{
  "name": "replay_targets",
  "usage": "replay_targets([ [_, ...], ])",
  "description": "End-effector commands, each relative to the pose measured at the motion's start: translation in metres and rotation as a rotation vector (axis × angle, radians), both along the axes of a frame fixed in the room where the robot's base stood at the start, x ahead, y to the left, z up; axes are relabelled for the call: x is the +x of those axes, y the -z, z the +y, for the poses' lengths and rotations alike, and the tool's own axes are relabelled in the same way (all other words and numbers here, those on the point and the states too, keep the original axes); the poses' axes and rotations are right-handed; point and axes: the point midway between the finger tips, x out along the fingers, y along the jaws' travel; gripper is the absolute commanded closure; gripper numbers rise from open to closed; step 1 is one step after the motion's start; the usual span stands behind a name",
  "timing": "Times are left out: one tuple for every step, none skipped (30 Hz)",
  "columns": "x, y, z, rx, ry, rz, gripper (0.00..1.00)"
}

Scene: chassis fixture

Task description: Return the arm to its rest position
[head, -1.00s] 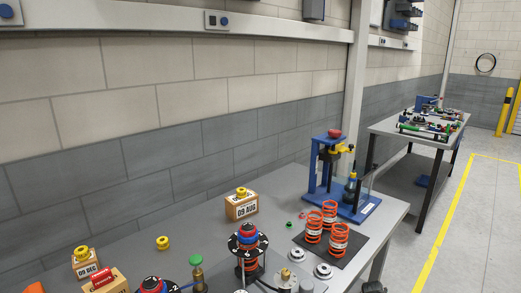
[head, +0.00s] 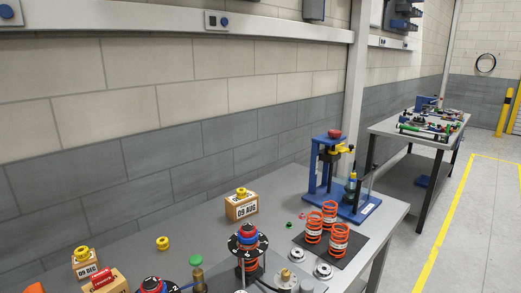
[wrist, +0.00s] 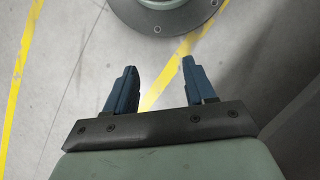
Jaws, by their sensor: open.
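My gripper (wrist: 159,64) shows in the wrist view with its two blue fingers apart and nothing between them. It hangs over the floor, with a yellow floor line visible behind and between the fingers. The head view does not show my gripper.
In the head view, a grey workbench (head: 205,220) carries orange springs (head: 338,238), a blue press (head: 328,170), black dial-topped fixtures (head: 247,240) and wooden date blocks (head: 241,207). A second bench (head: 384,128) stands at the back right. The floor (head: 458,245) on the right is clear.

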Motion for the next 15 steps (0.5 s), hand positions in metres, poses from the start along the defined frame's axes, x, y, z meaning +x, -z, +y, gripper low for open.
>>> replay_targets([
  [-0.022, -0.002, 0.007, 0.011, -0.003, 0.040, 0.45],
  [-0.031, -0.002, 0.011, 0.017, -0.002, 0.060, 0.45],
  [-0.042, -0.003, 0.014, 0.023, -0.003, 0.084, 0.45],
  [-0.049, -0.003, 0.017, 0.028, -0.003, 0.099, 0.45],
  [-0.056, -0.004, 0.019, 0.031, -0.003, 0.114, 0.45],
  [-0.063, -0.004, 0.021, 0.036, -0.003, 0.130, 0.45],
  [-0.067, -0.005, 0.023, 0.038, -0.002, 0.140, 0.45],
  [-0.068, -0.005, 0.023, 0.038, -0.002, 0.143, 0.45],
  [-0.068, -0.005, 0.023, 0.038, -0.002, 0.143, 0.45],
  [-0.068, -0.005, 0.023, 0.038, -0.002, 0.143, 0.45],
  [-0.068, -0.005, 0.023, 0.038, -0.002, 0.143, 0.45],
  [-0.068, -0.005, 0.023, 0.038, -0.002, 0.143, 0.45],
  [-0.068, -0.005, 0.023, 0.038, -0.002, 0.143, 0.45],
  [-0.068, -0.005, 0.023, 0.038, -0.002, 0.143, 0.45],
  [-0.068, -0.005, 0.023, 0.038, -0.002, 0.143, 0.45],
])
